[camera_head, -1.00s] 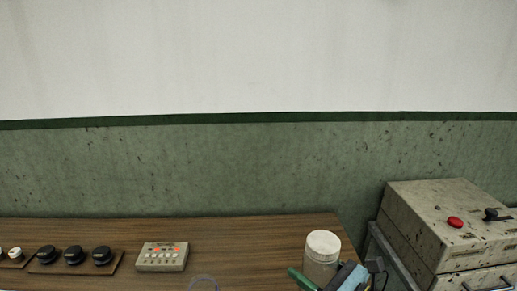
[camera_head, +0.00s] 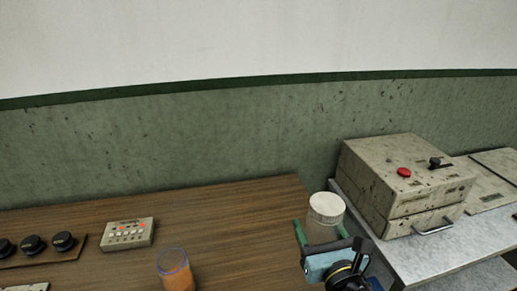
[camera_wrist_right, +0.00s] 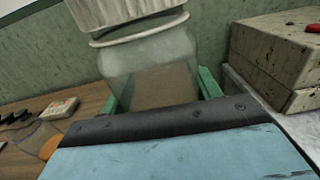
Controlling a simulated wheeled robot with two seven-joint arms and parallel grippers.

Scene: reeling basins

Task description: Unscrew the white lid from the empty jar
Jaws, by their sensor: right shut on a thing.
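The clear, empty-looking jar (camera_head: 320,233) with its white lid (camera_head: 326,204) is upright at the table's right end in the head view. In the right wrist view, the lid (camera_wrist_right: 125,14) is on the jar (camera_wrist_right: 150,68) and cut off by the top edge. My right gripper (camera_head: 322,240) is shut on the jar's body below the lid, with a green finger on each side. The jar's bottom is hidden behind the gripper, so I cannot tell whether it touches the table. My left gripper is not in view.
The wooden table (camera_head: 225,215) holds a button box (camera_head: 128,234), black knobs (camera_head: 62,241) and an orange-filled glass (camera_head: 175,272). A beige machine (camera_head: 405,180) with a red button stands on a grey bench (camera_head: 430,255) to the right. The table's middle is largely clear.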

